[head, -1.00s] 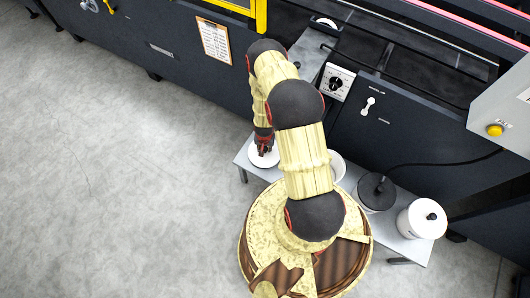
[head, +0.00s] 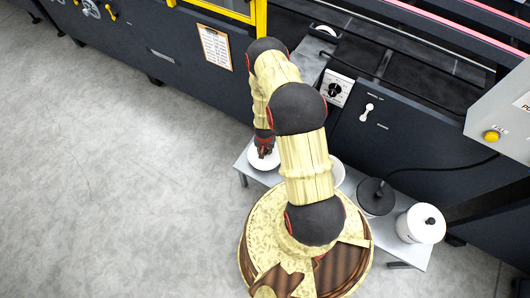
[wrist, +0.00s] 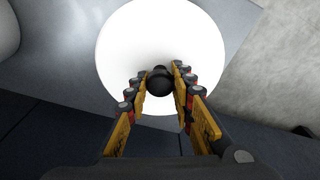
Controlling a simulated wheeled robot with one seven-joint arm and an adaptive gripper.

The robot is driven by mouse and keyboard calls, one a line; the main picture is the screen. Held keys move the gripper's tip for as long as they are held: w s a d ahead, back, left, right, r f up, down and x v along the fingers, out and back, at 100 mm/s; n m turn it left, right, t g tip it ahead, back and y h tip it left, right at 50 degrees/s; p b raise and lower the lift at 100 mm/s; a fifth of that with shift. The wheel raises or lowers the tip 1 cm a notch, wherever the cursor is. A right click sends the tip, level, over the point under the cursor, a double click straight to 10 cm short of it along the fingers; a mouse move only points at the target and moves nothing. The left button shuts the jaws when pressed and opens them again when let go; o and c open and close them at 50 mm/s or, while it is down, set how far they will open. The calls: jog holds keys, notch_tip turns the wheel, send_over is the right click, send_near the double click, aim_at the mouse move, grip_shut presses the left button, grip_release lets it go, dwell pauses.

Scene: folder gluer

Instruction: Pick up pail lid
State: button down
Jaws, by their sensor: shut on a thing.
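The pail lid (head: 257,161) is a white disc at the left end of a low grey bench; it also fills the top of the wrist view (wrist: 140,45). It has a round black knob (wrist: 159,81) at its middle. My gripper (head: 264,152) is over the lid, and in the wrist view its two yellow fingers (wrist: 160,85) are shut on the knob from both sides. Whether the lid is lifted off the bench I cannot tell. My arm hides part of the bench in the head view.
The grey bench (head: 395,248) runs along the dark machine. Open floor (head: 110,200) lies to the left.

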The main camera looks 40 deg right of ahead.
jog(key=s+r, duration=0.1)
jog(key=s+a+r+p, duration=0.1)
jog(key=r, duration=0.1)
jog(key=s+r+p, duration=0.1)
jog(key=s+r, duration=0.1)
jog(key=shift+a+r, duration=0.2)
jog(key=shift+a, duration=0.15)
jog(key=s+a+r+p, duration=0.2)
jog(key=s+a+r, duration=0.1)
jog(key=s, duration=0.5)
jog(key=shift+s+a+r, duration=0.3)
jog(key=shift+s+r, duration=0.1)
jog(key=shift+r, duration=0.05)
